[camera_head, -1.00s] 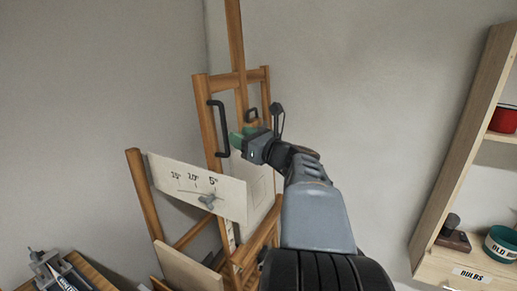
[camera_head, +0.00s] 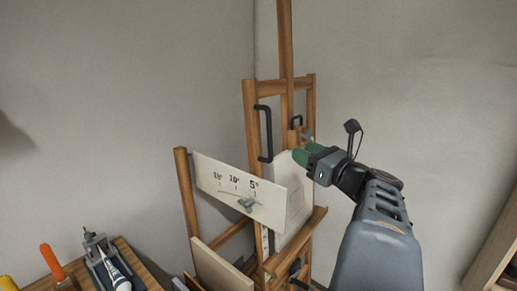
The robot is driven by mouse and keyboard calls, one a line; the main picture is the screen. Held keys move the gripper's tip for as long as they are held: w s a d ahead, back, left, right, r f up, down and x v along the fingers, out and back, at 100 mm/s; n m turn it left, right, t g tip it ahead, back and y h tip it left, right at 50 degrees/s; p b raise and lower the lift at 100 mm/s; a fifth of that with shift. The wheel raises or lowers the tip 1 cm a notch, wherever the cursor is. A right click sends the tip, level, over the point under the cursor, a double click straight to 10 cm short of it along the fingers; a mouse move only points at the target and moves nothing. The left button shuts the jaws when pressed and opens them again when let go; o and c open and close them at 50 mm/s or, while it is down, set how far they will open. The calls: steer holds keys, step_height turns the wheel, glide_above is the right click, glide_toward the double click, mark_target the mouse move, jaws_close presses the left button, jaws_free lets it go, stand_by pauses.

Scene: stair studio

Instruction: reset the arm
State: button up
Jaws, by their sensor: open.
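My gripper (camera_head: 304,155) has green fingertips and is at the end of my grey arm, right of the picture's middle. It is open, and I see nothing between its fingers. It appears in front of the wooden easel (camera_head: 250,130) and overlaps the upper part of a pale panel (camera_head: 297,185) there. I cannot tell whether it touches anything. A black handle (camera_head: 266,134) on the easel is left of the gripper, apart from it in the picture.
A white board (camera_head: 222,188) with angle marks and a grey knob (camera_head: 246,203) is on the easel's left. A bench at bottom left holds a vise (camera_head: 97,247), a white tube (camera_head: 117,276) and an orange-handled tool (camera_head: 52,262). A wooden shelf edge (camera_head: 494,243) is at far right. Bare wall lies above my arm.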

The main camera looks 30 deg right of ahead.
steer(key=s+a+f+n+g, duration=0.1)
steer(key=a+f+n+g, duration=0.2)
steer(key=f+n+g, duration=0.35)
steer(key=s+a+f+n+g, duration=0.1)
steer(key=a+f+n+g, duration=0.2)
steer(key=f+n, duration=0.65)
steer(key=s+a+f+n+g+h, duration=0.2)
steer(key=a+f+n+g, duration=0.1)
steer(key=a+f+n, duration=0.2)
steer(key=s+a+f+n+g+h, duration=0.1)
steer(key=s+a+f+n+g, duration=0.2)
steer(key=a+n, duration=0.7)
step_height(320, 180, down, 2)
steer(key=n, duration=0.2)
steer(key=shift+s+a+n+h, duration=0.15)
steer(key=shift+a+n+h, duration=0.15)
steer(key=shift+n+h, duration=0.1)
